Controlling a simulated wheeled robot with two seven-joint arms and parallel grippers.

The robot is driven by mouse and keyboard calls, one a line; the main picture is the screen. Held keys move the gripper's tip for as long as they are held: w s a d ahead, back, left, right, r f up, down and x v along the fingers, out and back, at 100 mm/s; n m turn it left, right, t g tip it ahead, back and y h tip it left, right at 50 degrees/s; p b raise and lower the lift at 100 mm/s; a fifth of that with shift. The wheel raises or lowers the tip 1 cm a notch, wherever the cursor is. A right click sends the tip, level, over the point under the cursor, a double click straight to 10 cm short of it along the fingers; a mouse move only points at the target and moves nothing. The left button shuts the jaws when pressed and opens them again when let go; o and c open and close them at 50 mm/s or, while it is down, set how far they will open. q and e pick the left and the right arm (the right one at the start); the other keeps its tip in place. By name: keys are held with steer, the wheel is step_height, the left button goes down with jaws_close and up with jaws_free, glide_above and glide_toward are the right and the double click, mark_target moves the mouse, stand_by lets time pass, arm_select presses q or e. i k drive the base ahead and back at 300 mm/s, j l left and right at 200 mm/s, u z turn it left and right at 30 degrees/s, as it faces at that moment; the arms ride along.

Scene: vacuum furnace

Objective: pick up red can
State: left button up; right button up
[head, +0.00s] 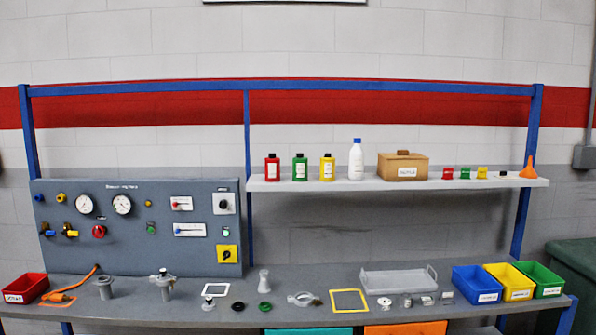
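A red can-like container (272,170) with a black cap and a pale label stands upright on the white shelf (320,184), at its left end. A similar green container (300,169) and a yellow container (327,169) stand in a row to its right. A small red item (448,174) sits farther right on the same shelf; it is too small to tell exactly what it is. Neither of my grippers is in the head view.
A white bottle (356,160), cardboard box (403,167) and orange funnel (528,169) share the shelf. A grey control panel (140,258) stands left. The bench below holds a red bin (25,288), blue bin (477,285), grey tray (398,282) and several small parts.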

mark_target(273, 163)
steer(key=i+z, duration=0.15)
steer(key=i, duration=0.7)
